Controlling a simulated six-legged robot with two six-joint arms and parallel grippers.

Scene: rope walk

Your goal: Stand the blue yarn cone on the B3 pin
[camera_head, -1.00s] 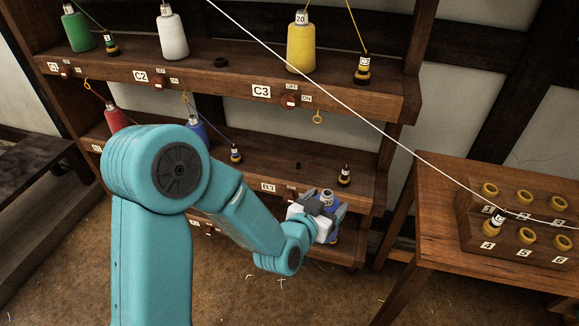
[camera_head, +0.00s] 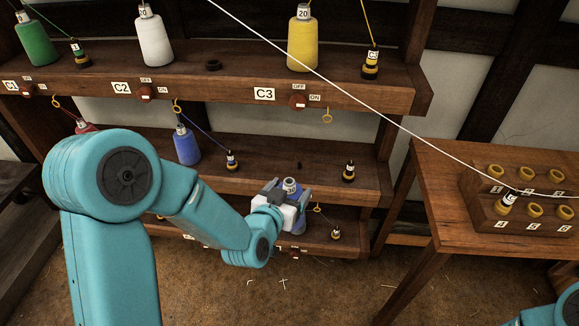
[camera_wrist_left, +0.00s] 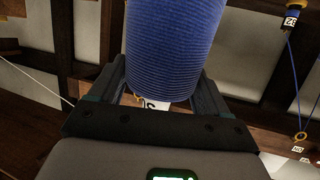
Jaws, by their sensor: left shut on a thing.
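My left gripper (camera_head: 287,192) is shut on a blue yarn cone (camera_head: 298,222), in front of the middle shelf's front edge. The cone's pale labelled tip shows above the jaws in the head view, and the gripper hides part of its body. In the left wrist view the ribbed blue cone (camera_wrist_left: 172,50) fills the space between the fingers. The B3 pin (camera_head: 299,163) looks like a small dark stub on the middle shelf, behind and above the held cone. The B3 sign is hidden behind my gripper. My right gripper is out of view.
Another blue cone (camera_head: 186,147) stands on the middle shelf, left of a small bobbin (camera_head: 232,160). A dark bobbin (camera_head: 348,172) stands right of the B3 pin. The upper shelf (camera_head: 240,75) overhangs. A white line (camera_head: 370,108) crosses the view. A table (camera_head: 440,215) stands at right.

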